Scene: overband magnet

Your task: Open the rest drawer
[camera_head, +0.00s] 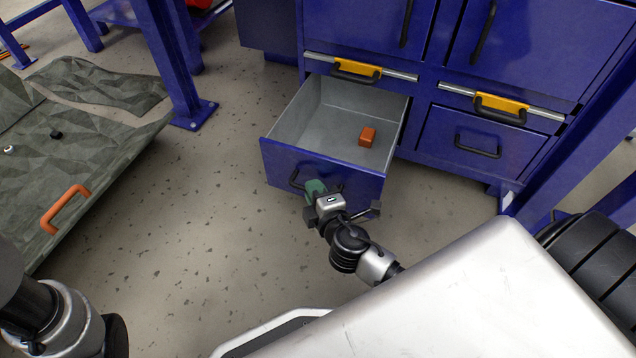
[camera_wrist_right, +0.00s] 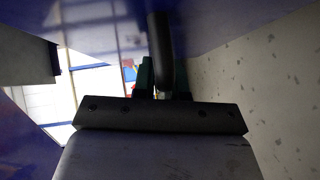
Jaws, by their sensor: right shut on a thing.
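The blue drawer (camera_head: 280,160) in the lower left of the cabinet stands pulled well out, showing its grey inside. An orange block (camera_head: 367,137) lies on its floor toward the right side. My right gripper (camera_head: 312,187) is at the drawer's front, shut on its black handle (camera_head: 296,180). In the right wrist view the dark handle bar (camera_wrist_right: 160,45) runs between the green fingers of my right gripper (camera_wrist_right: 163,80). The gripper hides part of the handle in the head view. Part of my left arm shows at the bottom left, but its gripper is not identifiable.
The blue cabinet (camera_head: 360,25) has a shut lower right drawer (camera_head: 455,148) and yellow-handled latches (camera_head: 358,69) above. A grey-green panel (camera_head: 105,150) with an orange handle (camera_head: 66,208) lies left. A blue post (camera_head: 170,60) stands nearby. Speckled floor between is clear.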

